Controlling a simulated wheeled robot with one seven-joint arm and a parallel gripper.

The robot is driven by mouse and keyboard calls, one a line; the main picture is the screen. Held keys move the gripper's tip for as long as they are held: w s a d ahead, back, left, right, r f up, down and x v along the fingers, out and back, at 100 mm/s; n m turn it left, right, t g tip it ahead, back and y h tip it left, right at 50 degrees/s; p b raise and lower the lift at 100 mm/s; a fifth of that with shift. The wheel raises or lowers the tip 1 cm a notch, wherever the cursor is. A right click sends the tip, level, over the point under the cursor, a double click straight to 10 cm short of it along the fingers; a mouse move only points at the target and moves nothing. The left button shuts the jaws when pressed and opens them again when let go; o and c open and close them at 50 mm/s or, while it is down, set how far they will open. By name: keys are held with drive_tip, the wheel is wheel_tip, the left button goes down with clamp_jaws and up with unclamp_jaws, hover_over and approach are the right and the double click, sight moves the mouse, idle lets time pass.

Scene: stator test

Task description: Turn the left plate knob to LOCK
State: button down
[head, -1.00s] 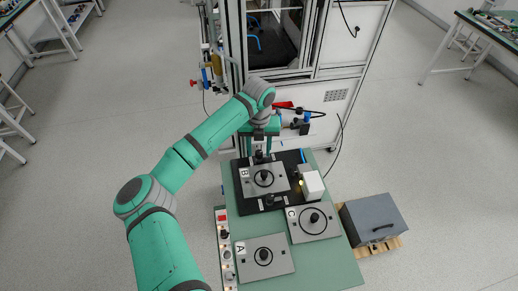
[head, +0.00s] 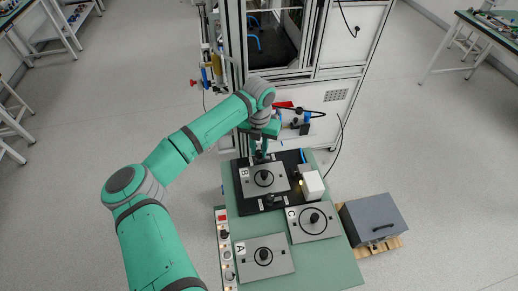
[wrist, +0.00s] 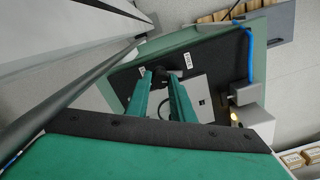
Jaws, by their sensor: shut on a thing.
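A black fixture base (head: 285,203) lies on the green table and holds a grey plate marked B (head: 280,182) with a round black handle in its middle. A small black knob (wrist: 159,74) sits at the base's far edge in the head view. My gripper (head: 260,152) points down there, shut on this knob. In the wrist view, my gripper's two green fingers (wrist: 160,82) stand on either side of the knob. Small white labels (wrist: 188,61) lie near it, too small to read. A second black knob (head: 269,200) is at the base's near edge.
A white block (head: 313,184) with a yellow light stands at the base's right. Plate A (head: 278,267) and another plate (head: 325,232) lie on the green table (head: 328,268). A button strip (head: 224,240) runs along the left edge. A machine cabinet (head: 335,100) stands close behind.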

sight(259, 152)
drive_tip(key=m, duration=1.3)
idle(0.5)
drive_tip(key=c, duration=1.5)
unclamp_jaws()
drive_tip(key=shift+c, duration=0.2)
wheel_tip(259, 152, up, 11)
